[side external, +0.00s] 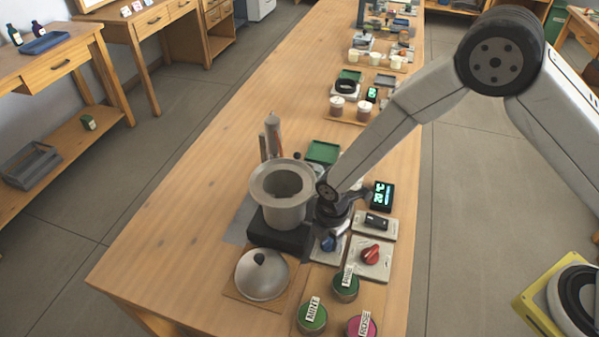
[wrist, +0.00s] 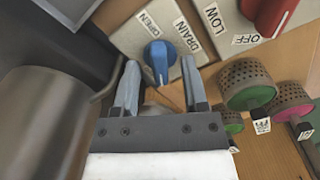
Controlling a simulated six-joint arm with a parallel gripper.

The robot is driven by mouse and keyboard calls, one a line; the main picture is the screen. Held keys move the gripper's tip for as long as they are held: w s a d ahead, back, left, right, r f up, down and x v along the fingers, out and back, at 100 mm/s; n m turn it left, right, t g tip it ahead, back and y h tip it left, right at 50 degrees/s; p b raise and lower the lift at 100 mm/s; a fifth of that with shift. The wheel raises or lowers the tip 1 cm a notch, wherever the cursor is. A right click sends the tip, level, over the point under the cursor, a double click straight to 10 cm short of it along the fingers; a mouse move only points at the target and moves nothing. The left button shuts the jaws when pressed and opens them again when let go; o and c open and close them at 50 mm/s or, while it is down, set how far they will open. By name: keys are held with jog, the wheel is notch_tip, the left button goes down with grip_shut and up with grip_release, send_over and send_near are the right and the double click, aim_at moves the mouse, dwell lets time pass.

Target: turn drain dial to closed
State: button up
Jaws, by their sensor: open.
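The drain dial (wrist: 159,57) is a blue knob with a white pointer line on a light plate. The plate reads OPEN at its left and DRAIN at its right in the wrist view. I cannot tell whether either finger touches the dial. The CLOSED label, if there is one, is hidden.
A red dial (side external: 371,254) on its own plate stands right of the drain dial. The grey pot (side external: 283,207) on a black base is close on the left. Labelled tins (side external: 312,315) and a domed lid (side external: 262,274) lie in front. A lit display (side external: 382,195) is behind.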

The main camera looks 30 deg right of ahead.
aim_at(328, 239)
jog(key=shift+r, duration=0.15)
jog(key=shift+r, duration=3.75)
jog(key=shift+d+r+m, duration=0.3)
jog(key=shift+d, duration=0.1)
jog(key=s+d+r+m+t, duration=0.1)
jog(key=s+d+r+m, duration=0.4)
jog(key=d+m, duration=0.4)
jog(key=s+d+r+m+t, duration=0.1)
jog(key=s+d+r+m, duration=0.4)
jog(key=d+m, duration=0.5)
jog(key=shift+s+d+m+t, duration=0.3)
jog(key=shift+s+m, duration=0.2)
jog(key=shift+m, duration=0.3)
